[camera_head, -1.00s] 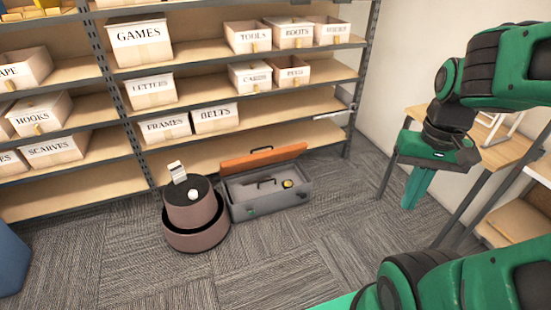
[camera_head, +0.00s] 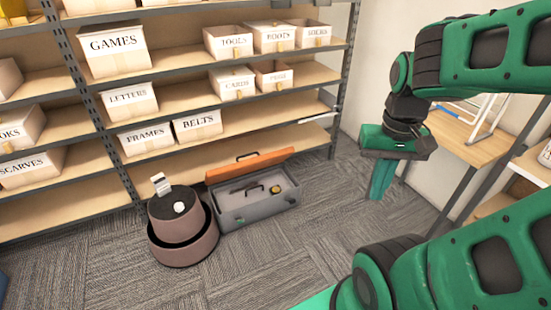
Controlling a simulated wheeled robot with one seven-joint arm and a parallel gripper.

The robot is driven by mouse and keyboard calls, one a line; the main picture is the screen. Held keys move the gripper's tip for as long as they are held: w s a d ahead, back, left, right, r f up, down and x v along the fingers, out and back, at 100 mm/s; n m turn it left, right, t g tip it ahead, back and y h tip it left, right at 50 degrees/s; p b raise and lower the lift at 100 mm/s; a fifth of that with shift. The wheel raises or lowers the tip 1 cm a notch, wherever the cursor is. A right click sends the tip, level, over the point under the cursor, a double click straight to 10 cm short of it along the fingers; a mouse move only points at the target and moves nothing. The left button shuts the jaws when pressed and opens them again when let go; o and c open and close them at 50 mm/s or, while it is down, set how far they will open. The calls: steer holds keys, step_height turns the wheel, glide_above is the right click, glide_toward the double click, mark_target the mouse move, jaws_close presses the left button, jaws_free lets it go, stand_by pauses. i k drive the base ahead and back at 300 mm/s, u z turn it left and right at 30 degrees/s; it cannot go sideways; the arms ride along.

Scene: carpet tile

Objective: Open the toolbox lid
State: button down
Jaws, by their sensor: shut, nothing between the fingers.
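The toolbox (camera_head: 252,215) sits on the carpet in front of the shelf, left of the picture's middle. Its body is grey. Its orange lid (camera_head: 250,165) stands raised along the back edge, so the box is open. Inside I see a dark tool and a small yellow round thing (camera_head: 276,185). My gripper (camera_head: 380,181) is green, shut and empty, pointing down. In the picture it is to the right of the toolbox and apart from it.
A round two-tier brown stand (camera_head: 182,240) with small white things on it is beside the toolbox on the left. A shelf with labelled boxes (camera_head: 113,47) stands behind. A wooden desk (camera_head: 462,145) is at the right. The carpet in front of the toolbox is clear.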

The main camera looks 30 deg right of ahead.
mark_target(248, 162)
steer(key=z, duration=0.05)
steer(key=i, duration=1.5)
